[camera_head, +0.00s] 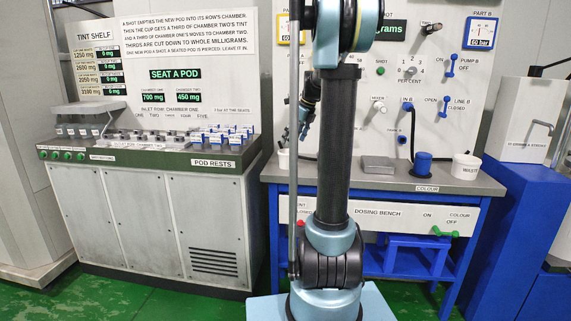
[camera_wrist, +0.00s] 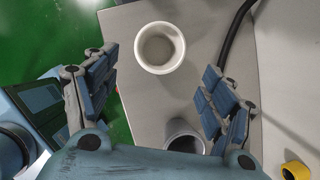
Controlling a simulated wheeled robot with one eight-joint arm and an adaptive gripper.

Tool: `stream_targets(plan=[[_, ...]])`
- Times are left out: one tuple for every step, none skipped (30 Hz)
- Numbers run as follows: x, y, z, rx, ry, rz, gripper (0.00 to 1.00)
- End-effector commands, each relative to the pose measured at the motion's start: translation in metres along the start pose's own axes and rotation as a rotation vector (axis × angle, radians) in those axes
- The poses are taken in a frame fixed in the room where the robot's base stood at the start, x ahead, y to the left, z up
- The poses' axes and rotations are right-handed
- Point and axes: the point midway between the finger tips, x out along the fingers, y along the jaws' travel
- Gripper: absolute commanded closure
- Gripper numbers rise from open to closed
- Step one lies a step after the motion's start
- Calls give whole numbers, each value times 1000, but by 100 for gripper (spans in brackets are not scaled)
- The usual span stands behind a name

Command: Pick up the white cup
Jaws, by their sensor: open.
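A white cup (camera_wrist: 160,47) stands on the grey bench top, seen from above in the wrist view with its round mouth towards me. In the head view a white cup (camera_head: 283,159) shows at the left end of the bench, partly behind my arm. My gripper (camera_wrist: 161,65) is open and empty, its two blue-padded fingers spread on either side of the cup's line, apart from it. In the head view my gripper (camera_head: 304,128) is above the bench's left end, partly hidden by my arm.
A grey cup (camera_wrist: 183,136) stands close by, near the right finger. A black hose (camera_wrist: 234,32) runs at the upper right. A white WASTE container (camera_head: 466,167) and a blue pump body (camera_head: 422,165) stand farther right. Green floor lies beyond the bench's edge.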

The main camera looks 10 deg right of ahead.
Motion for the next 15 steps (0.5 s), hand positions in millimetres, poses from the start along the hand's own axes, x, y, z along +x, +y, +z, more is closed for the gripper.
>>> stream_targets(plan=[[9, 0, 0, -1, 0, 0, 24], [13, 0, 1, -1, 0, 0, 24], [18, 0, 1, -1, 0, 0, 24], [21, 0, 1, -1, 0, 0, 24], [24, 0, 1, -1, 0, 0, 24], [27, 0, 1, -1, 0, 0, 24], [29, 0, 1, -1, 0, 0, 24], [30, 0, 0, -1, 0, 0, 24], [32, 0, 0, -1, 0, 0, 24], [33, 0, 1, -1, 0, 0, 24], [34, 0, 1, -1, 0, 0, 24], [38, 0, 2, -2, 0, 0, 24], [40, 0, 3, -2, 0, 1, 24], [44, 0, 4, -2, 0, 1, 24], [49, 1, 6, -2, 0, 1, 24]])
